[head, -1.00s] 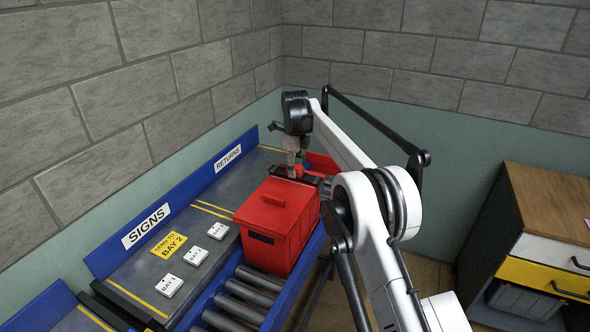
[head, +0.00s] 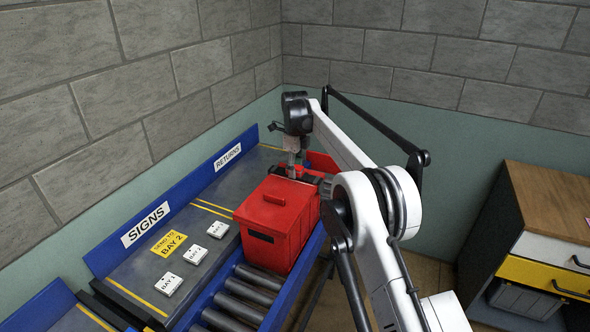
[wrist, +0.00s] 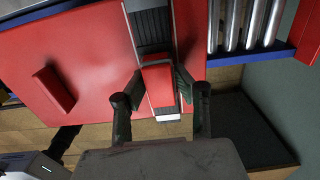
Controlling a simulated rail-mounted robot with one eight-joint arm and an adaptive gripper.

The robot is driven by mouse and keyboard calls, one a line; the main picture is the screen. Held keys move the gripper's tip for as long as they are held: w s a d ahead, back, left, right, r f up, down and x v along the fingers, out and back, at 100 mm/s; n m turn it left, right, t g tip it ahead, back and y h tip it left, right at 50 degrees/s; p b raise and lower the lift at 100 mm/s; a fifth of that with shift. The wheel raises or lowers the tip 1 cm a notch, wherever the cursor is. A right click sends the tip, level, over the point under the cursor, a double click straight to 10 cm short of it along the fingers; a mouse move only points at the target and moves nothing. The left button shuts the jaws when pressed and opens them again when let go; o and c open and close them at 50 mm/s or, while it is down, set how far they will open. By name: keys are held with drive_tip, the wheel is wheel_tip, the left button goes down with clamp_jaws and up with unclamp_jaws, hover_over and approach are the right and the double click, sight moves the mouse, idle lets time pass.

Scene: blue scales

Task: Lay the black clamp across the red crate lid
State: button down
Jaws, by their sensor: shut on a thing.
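The red crate (head: 300,236) stands on the conveyor with its red lid (head: 262,212) on top. The lid has a raised red handle (wrist: 53,89). The black clamp (wrist: 149,22) is a dark ribbed bar with a red block at its near end, seen over the lid in the wrist view. My gripper (wrist: 160,86) is shut on the clamp at that red block, a finger on each side. In the head view my gripper (head: 292,172) is at the far end of the lid. I cannot tell whether the clamp touches the lid.
Metal rollers (head: 245,297) lie in front of the crate. Several white bay tiles (head: 194,254) and a yellow sign (head: 168,244) lie on the grey deck at left, beside a blue rail (head: 150,226). A wooden-topped cabinet (head: 550,205) stands at the right.

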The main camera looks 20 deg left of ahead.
idle(0.4)
drive_tip(key=c, duration=1.3)
unclamp_jaws()
drive_tip(key=shift+o, duration=0.2)
drive_tip(key=shift+r+p, duration=2.1)
drive_tip(key=shift+r, duration=1.85)
drive_tip(key=shift+d, duration=0.1)
